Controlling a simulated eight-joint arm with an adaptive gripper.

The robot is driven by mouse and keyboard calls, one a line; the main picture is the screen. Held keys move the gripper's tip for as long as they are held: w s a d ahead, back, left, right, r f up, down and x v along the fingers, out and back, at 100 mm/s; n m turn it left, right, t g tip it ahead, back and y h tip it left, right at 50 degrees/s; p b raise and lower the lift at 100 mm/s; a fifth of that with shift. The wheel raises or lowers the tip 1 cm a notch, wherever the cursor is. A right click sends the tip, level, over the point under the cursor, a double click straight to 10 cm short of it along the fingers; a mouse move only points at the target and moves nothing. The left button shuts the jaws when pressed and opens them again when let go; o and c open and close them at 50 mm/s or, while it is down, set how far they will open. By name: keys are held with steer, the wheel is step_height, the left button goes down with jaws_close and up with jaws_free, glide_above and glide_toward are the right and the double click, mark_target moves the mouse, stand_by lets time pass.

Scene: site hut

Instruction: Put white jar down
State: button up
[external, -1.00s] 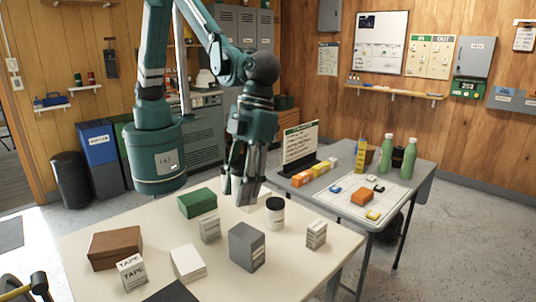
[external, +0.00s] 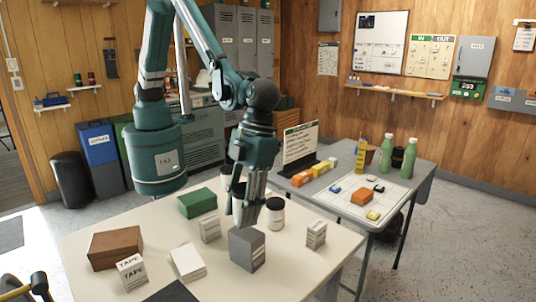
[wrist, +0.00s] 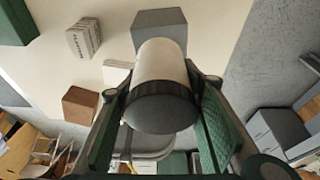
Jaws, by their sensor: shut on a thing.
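In the wrist view the white jar (wrist: 160,62) with its black end toward the camera lies between the two fingers of my gripper (wrist: 160,125), which is shut on it. In the external view my gripper (external: 248,218) points down over the table, beside and behind the grey box. A white jar with a black lid (external: 275,214) stands upright on the table just right of the gripper. The gap under the held jar does not show.
The grey box (external: 247,248) is very close to my gripper. A small white box (external: 316,234) stands right; a green box (external: 197,203), white boxes (external: 187,262) and a brown box (external: 114,248) stand left. The cream table (external: 295,262) has bare room at front right.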

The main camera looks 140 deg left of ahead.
steer(key=shift+f, duration=1.8)
steer(key=shift+f, duration=0.15)
steer(key=o, duration=1.1)
steer(key=shift+c, duration=0.2)
steer(key=v, duration=1.2)
steer(key=shift+r, duration=0.2)
